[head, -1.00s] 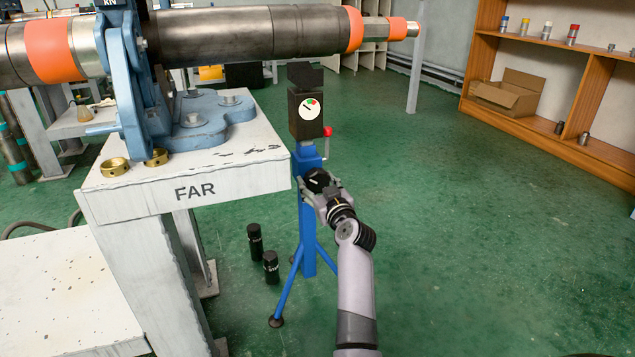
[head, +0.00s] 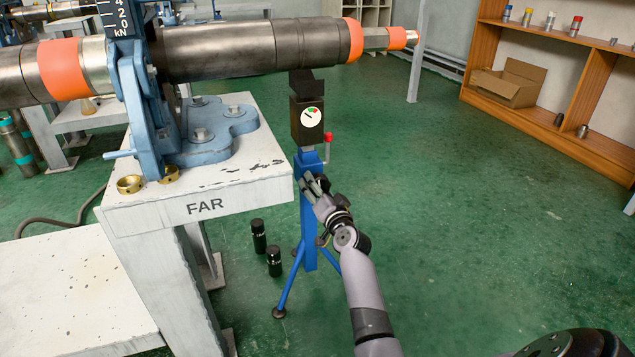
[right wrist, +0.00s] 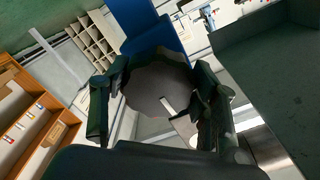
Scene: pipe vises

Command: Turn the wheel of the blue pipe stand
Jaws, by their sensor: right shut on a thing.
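The blue pipe stand (head: 308,232) stands on the floor at the right end of the white table, with a dark gauge box (head: 307,118) and a small red-topped lever above. My right gripper (head: 314,184) is at the stand's post, just below the table-top height. In the right wrist view, the dark wheel (right wrist: 158,88), with a pale mark near its lower edge, sits between the two fingers of my right gripper (right wrist: 160,100), which are shut on its sides. In the head view the gripper mostly hides the wheel. My left gripper is not in view.
The white table marked FAR (head: 240,205) is close on the left, carrying a blue vise (head: 150,120) and a long steel pipe (head: 250,50) that reaches above the stand. Black cylinders (head: 259,236) stand on the floor beside the stand's leg. The green floor to the right is clear.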

